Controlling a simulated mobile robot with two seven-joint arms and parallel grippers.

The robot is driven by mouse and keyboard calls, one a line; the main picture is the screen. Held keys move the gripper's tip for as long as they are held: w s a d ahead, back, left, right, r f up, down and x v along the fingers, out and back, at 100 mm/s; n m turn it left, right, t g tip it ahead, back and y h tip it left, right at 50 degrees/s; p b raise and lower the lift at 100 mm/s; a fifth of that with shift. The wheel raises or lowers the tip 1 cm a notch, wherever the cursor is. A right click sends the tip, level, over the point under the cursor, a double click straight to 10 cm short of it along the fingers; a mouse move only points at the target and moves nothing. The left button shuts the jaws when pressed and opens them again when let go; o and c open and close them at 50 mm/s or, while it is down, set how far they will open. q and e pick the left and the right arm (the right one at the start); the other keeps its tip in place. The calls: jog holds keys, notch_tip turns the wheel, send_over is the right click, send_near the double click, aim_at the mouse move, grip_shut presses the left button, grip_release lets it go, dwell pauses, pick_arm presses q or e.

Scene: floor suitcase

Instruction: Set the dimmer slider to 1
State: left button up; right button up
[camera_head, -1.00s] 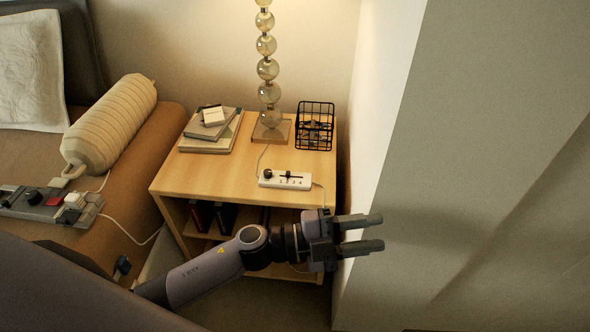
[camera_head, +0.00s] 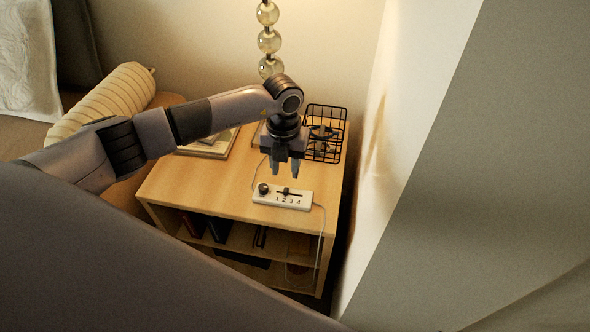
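The dimmer is a small white box (camera_head: 298,201) marked 1 to 4, lying on the wooden side table. Its black slider handle (camera_head: 286,190) stands around the middle of its track, near the marks 2 and 3. A round black knob (camera_head: 263,188) sits at the box's left end. My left gripper (camera_head: 284,170) points down over the dimmer, just above and behind the slider handle as seen here. Its two fingers are apart with nothing between them. I cannot tell the exact height gap. My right gripper is not in view.
The side table (camera_head: 205,185) carries a black wire basket (camera_head: 326,133) close right of my gripper, a glass-ball lamp (camera_head: 269,41) and books (camera_head: 216,145) partly behind my arm. A wall (camera_head: 410,150) stands to the right. A cord runs from the dimmer over the table edge.

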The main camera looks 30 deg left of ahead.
aim_at(286, 189)
pick_arm(q)
jog(key=shift+a+f, duration=0.1)
jog(key=shift+f, duration=0.15)
notch_tip(286, 189, down, 6)
jog(key=shift+s+r+b, duration=0.1)
jog(key=shift+r+b, duration=0.05)
jog(key=shift+b, duration=0.35)
jog(key=shift+f, duration=0.35)
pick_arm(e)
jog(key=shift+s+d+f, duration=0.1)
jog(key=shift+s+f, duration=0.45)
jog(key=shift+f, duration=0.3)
pick_arm(q)
jog(key=shift+c, duration=0.6)
grip_shut()
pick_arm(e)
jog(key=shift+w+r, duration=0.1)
